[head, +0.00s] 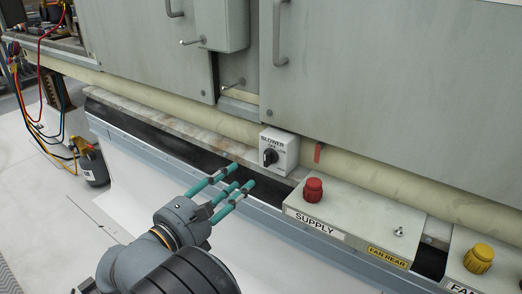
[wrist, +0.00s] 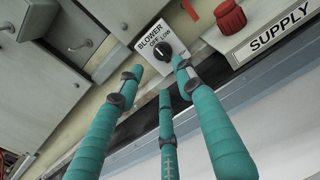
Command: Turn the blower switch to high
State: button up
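The blower switch is a pale box (head: 280,149) labelled BLOWER with a black rotary knob (head: 270,157) on its front, below the large grey cabinet. My gripper (head: 240,177) has three teal-wrapped fingers, spread apart and empty. In the head view it is in front of the box, a little below and left of the knob. In the wrist view the fingertips (wrist: 158,76) are just short of the knob, apparently not touching.
Right of the switch is a box labelled SUPPLY (head: 316,228) with a red knob (head: 313,189), and a box with a yellow knob (head: 479,257). A beige pipe (head: 380,178) runs behind. A red tag (head: 318,152) hangs beside the switch. A dark gap lies below.

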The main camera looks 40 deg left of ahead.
aim_at(268, 158)
jog(key=shift+w+b, duration=1.55)
jog(key=shift+w, duration=3.6)
jog(key=shift+c, duration=1)
grip_shut()
